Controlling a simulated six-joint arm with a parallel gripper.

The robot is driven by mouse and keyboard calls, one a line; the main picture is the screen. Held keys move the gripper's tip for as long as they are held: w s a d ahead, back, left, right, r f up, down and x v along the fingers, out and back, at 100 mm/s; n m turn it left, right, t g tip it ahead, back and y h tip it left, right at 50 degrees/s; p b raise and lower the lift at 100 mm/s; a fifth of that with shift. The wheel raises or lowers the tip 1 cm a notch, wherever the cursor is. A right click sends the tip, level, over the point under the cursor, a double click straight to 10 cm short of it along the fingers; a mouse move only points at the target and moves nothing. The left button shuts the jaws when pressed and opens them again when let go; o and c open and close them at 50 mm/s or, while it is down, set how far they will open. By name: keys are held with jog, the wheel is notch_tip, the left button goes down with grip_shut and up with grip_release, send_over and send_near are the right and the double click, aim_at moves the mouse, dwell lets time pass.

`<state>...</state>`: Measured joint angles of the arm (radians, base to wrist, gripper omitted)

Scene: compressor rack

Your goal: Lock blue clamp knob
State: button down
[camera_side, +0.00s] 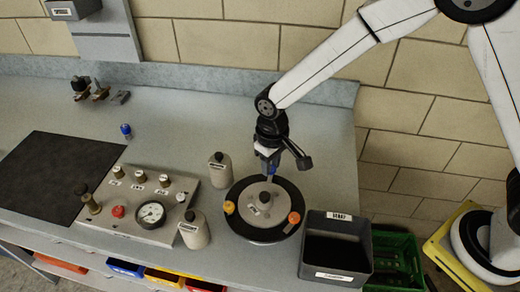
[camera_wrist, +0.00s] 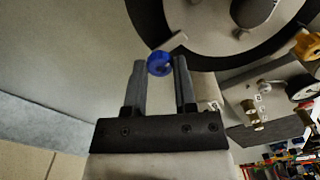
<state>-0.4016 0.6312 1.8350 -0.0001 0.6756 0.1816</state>
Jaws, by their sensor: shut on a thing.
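The blue clamp knob (camera_wrist: 159,64) shows in the wrist view between my two fingertips, at the edge of a round black-rimmed vessel (camera_wrist: 205,58). My gripper (camera_wrist: 160,70) is shut on it. In the side view my gripper (camera_side: 269,167) points down at the back edge of the same vessel (camera_side: 241,228) and mostly hides the blue knob. A yellow knob (camera_side: 229,207) and an orange knob (camera_side: 294,217) sit on the vessel's left and right. I cannot tell how far the blue knob is turned.
Two grey bottles (camera_side: 220,170) (camera_side: 194,230) stand close to the vessel's left. A gauge panel (camera_side: 150,213) lies further left. A dark bin (camera_side: 336,247) stands at the front right. A small blue-topped item (camera_side: 126,131) stands at the back left. The bench behind the panel is mostly clear.

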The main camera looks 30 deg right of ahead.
jog(key=shift+m, duration=0.3)
jog(key=shift+c, duration=2)
grip_release()
jog(key=shift+r, duration=0.15)
jog(key=shift+r, duration=3.8)
jog(key=s+d+f+m+t, duration=0.1)
jog(key=s+d, duration=0.5)
jog(key=d, duration=0.2)
jog(key=s+d+m+t, duration=0.1)
jog(key=s+d, duration=0.6)
jog(key=d, duration=0.2)
jog(key=shift+d+f+t, duration=0.25)
jog(key=shift+f+t, duration=0.05)
jog(key=shift+f, duration=0.1)
